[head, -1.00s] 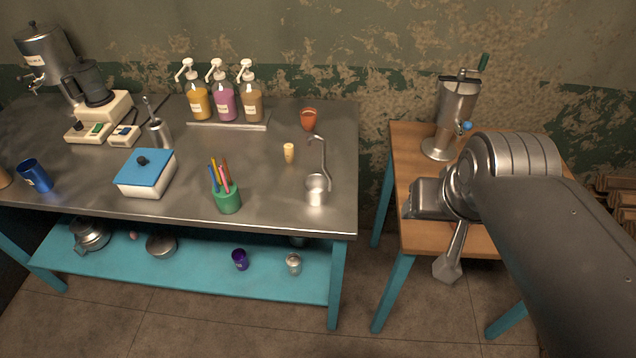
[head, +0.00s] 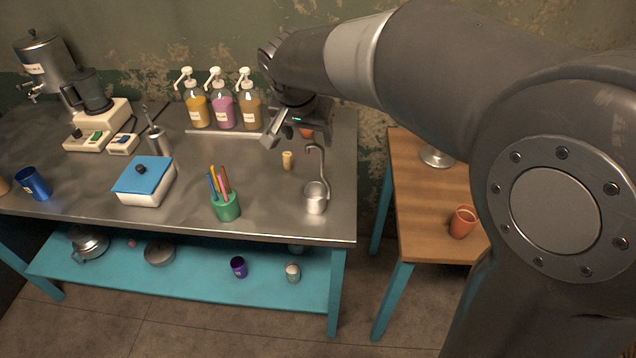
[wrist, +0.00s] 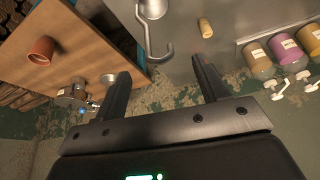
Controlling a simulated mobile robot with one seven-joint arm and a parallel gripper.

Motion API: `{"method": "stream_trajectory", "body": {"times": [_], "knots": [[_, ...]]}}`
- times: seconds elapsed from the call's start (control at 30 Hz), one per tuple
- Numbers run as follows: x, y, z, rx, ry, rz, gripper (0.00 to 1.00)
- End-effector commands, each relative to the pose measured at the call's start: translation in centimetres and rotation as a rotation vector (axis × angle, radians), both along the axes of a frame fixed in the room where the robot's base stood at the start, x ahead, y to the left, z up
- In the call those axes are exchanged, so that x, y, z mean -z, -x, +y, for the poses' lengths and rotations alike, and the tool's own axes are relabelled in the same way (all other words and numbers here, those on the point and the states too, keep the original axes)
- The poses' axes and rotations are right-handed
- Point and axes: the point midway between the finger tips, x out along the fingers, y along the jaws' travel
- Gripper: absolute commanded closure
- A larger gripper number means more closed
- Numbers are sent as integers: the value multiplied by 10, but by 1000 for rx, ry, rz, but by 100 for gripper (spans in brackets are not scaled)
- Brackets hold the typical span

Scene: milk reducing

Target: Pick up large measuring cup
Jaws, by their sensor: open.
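A metal cup with a long hooked handle (head: 315,198) stands upright near the right front of the steel table; it best fits the large measuring cup. Its hook points toward the back.
A small tan cup (head: 287,160) stands close to the hook. Another orange cup (head: 462,222) stands on the wooden table (head: 420,190).

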Motion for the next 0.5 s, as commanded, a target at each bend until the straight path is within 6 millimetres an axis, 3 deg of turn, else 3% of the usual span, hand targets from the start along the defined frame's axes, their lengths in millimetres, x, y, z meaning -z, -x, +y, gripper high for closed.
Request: {"method": "stream_trajectory", "body": {"times": [0.3, 0.5], "knots": [[41, -17, -1, 3, 1, 3, 33], [55, -24, -3, 2, 0, 1, 33]]}}
